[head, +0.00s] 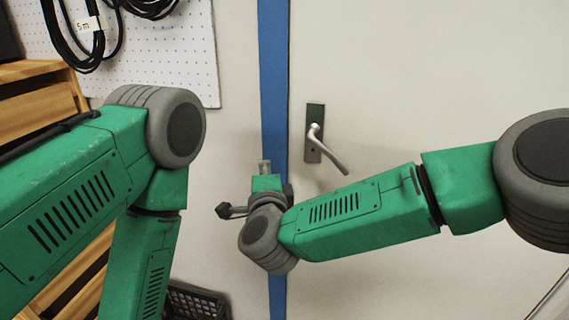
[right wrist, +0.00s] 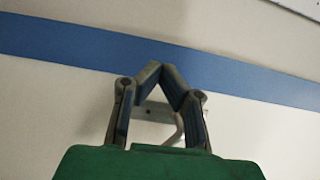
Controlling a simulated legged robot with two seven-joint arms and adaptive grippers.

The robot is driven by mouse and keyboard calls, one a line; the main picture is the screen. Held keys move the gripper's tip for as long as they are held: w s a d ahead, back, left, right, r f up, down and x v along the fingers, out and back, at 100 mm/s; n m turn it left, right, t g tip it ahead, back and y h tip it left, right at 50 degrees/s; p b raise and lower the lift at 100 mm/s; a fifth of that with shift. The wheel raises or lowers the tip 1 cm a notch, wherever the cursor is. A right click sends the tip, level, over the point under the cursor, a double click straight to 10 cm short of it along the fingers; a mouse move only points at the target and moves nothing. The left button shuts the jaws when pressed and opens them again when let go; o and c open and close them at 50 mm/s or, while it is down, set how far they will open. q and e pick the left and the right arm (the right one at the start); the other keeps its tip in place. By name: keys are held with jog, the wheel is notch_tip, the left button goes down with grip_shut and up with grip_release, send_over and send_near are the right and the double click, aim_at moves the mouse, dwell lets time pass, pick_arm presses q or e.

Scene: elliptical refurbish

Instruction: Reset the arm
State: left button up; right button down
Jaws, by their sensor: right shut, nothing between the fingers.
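My right arm reaches in from the right in the head view. Its gripper (head: 264,166) is small there, in front of the blue door-edge strip (head: 274,60) and left of the metal door handle (head: 325,145). In the right wrist view the gripper (right wrist: 161,70) is shut, its fingertips together and nothing between them. The blue strip (right wrist: 60,44) runs across behind the tips. A pale metal piece (right wrist: 158,112) shows between the fingers; I cannot tell whether it is the handle. My left arm bends down at the left of the head view, and its gripper is out of frame.
A pale door (head: 420,70) fills the right. A white pegboard (head: 160,60) with black cables (head: 75,30) hangs at upper left. A wooden shelf (head: 30,105) stands behind my left arm. A black crate (head: 195,302) is low at the bottom.

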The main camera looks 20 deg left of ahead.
jog(key=s+d+f+n+g+h, duration=0.1)
jog(key=s+d+f+n+g, duration=0.5)
jog(key=d+f, duration=0.55)
jog(key=s+d+f+n+g, duration=0.2)
jog(key=s+d+f+n, duration=0.5)
jog(key=f, duration=0.8)
jog(key=s+d+f+g+h, duration=0.2)
jog(key=s+d+g+h, duration=0.1)
jog(key=s+d, duration=0.9)
jog(key=s+d+f+n+g+h, duration=0.1)
jog(key=s+d+g, duration=0.4)
jog(key=s+d, duration=0.7)
jog(key=d+f+h, duration=0.1)
jog(key=d+f, duration=0.1)
jog(key=d, duration=0.4)
jog(key=shift+f+h, duration=0.15)
jog(key=shift+h, duration=0.25)
